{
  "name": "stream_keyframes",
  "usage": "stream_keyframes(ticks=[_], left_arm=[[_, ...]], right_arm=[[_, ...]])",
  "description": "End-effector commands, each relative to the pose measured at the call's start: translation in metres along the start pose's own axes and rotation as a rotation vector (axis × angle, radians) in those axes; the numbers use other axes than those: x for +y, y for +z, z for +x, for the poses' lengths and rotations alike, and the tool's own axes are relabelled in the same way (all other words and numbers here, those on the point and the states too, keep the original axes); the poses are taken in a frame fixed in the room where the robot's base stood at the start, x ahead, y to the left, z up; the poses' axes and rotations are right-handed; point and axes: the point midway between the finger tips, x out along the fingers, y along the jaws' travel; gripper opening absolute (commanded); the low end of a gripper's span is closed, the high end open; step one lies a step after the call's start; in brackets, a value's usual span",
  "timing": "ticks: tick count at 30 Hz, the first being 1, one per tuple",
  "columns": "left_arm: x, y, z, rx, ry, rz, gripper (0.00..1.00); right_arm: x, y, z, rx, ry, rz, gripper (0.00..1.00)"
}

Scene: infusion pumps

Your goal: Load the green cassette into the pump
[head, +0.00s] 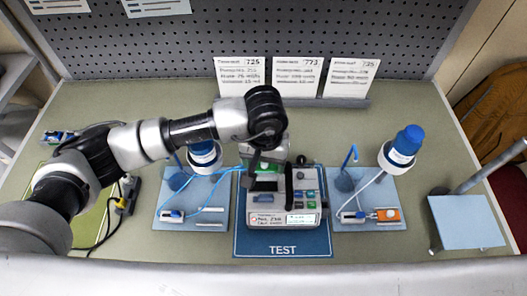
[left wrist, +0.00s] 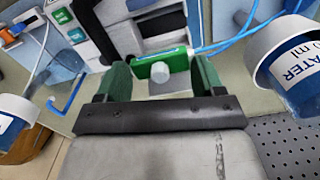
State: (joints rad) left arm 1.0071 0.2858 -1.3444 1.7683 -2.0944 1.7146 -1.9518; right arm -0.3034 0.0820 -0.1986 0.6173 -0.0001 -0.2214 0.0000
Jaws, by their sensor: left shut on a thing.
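The green cassette (left wrist: 157,66), with a pale round knob, is between the two green fingers of my left gripper (left wrist: 162,76), which is shut on it. Blue tubing runs from the cassette to the right in the left wrist view. In the head view my left gripper (head: 262,168) is above the back of the pump (head: 284,210), and a bit of green shows under it. The pump stands on the blue TEST mat (head: 283,245). Its dark recess (left wrist: 118,25) shows beyond the cassette in the left wrist view; a gap to the cassette cannot be judged. My right gripper is not in view.
A blue-capped bottle (head: 205,155) stands on the left pale mat, close to my gripper, with looping blue tubing. On the right mat are an orange cassette (head: 388,214) and another bottle (head: 402,147). Three cards (head: 297,77) stand behind. A blue panel (head: 466,221) is at the right.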

Motion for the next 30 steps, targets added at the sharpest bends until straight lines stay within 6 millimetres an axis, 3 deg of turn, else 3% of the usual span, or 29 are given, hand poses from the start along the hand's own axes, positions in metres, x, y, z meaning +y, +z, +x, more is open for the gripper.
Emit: stream_keyframes(ticks=[6, 14, 24, 30], left_arm=[[0.000, 0.000, 0.014, -0.002, 0.001, -0.002, 0.46], [0.000, 0.001, 0.039, -0.003, 0.001, -0.002, 0.46], [0.000, -0.001, 0.066, 0.001, 0.000, -0.002, 0.46], [0.000, 0.000, 0.071, 0.000, 0.000, -0.001, 0.45]], right_arm=[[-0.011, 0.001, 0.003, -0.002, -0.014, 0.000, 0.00], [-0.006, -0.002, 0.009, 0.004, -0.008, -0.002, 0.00], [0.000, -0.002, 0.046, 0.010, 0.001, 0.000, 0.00], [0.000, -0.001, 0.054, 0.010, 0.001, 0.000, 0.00]])
